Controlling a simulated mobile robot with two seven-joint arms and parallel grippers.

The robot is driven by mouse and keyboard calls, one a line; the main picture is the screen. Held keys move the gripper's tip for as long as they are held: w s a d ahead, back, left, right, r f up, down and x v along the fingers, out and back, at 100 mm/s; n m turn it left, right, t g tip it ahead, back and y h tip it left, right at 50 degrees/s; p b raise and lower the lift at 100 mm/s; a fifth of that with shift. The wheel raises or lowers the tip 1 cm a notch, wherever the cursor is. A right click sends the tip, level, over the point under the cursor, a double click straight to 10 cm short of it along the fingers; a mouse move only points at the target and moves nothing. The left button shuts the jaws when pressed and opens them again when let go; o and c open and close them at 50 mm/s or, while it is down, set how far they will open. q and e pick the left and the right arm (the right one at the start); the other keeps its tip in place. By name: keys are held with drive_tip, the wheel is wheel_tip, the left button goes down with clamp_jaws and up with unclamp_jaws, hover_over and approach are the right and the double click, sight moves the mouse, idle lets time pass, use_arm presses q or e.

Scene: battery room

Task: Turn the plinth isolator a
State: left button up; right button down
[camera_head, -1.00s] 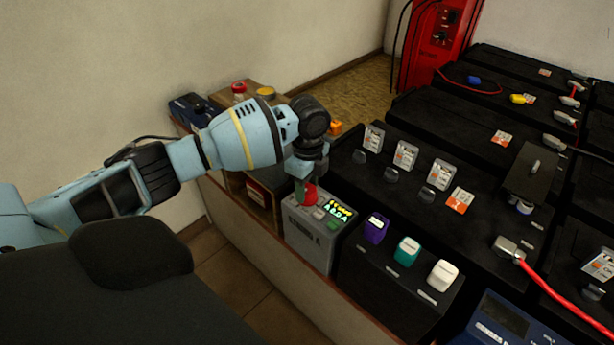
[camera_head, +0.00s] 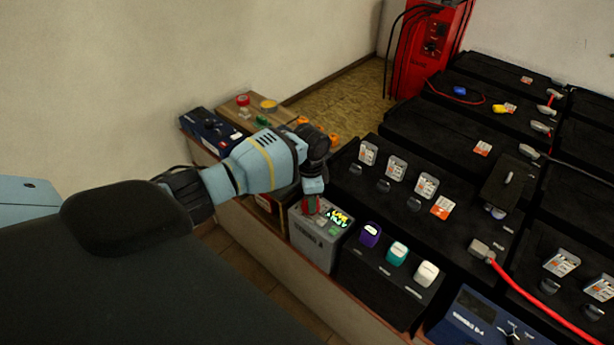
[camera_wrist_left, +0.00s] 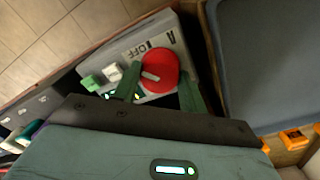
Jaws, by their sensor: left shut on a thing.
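The plinth isolator is a grey box (camera_head: 316,248) with a red round knob on top, near the front edge of the plinth. In the left wrist view its top face (camera_wrist_left: 119,53) carries an "A" and "OFF" marking beside the red knob (camera_wrist_left: 158,66), which has a pale pointer bar. My left gripper (camera_head: 310,204) reaches down onto the knob from above. In the left wrist view the green fingers of my left gripper (camera_wrist_left: 161,82) stand on both sides of the knob, shut on it. The gripper hides most of the knob in the head view. My right gripper is out of view.
A black box with purple (camera_head: 370,234), teal (camera_head: 397,253) and white (camera_head: 427,273) knobs stands just right of the isolator. Black batteries (camera_head: 440,182) fill the right side. A blue device (camera_head: 211,132) and a wooden box with red and yellow buttons (camera_head: 269,105) lie behind the arm.

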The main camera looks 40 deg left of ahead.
use_arm(q)
drive_tip(key=n+p, duration=0.1)
drive_tip(key=n, duration=0.2)
drive_tip(key=n+p, duration=0.1)
drive_tip(key=shift+d+r+n+p, duration=0.1)
drive_tip(key=shift+r+n+p, duration=0.2)
drive_tip(key=n+p, duration=0.1)
drive_tip(key=n, duration=0.2)
drive_tip(key=shift+f+n, duration=0.1)
drive_tip(key=shift+n, duration=0.3)
drive_tip(key=shift+n+p, duration=0.35)
drive_tip(key=shift+n, duration=0.35)
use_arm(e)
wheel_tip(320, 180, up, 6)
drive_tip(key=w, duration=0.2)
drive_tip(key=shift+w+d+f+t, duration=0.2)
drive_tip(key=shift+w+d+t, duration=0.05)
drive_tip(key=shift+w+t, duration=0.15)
use_arm(q)
drive_tip(key=shift+f, duration=0.1)
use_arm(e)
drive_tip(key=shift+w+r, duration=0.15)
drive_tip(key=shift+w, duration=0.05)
use_arm(q)
drive_tip(key=o, duration=1)
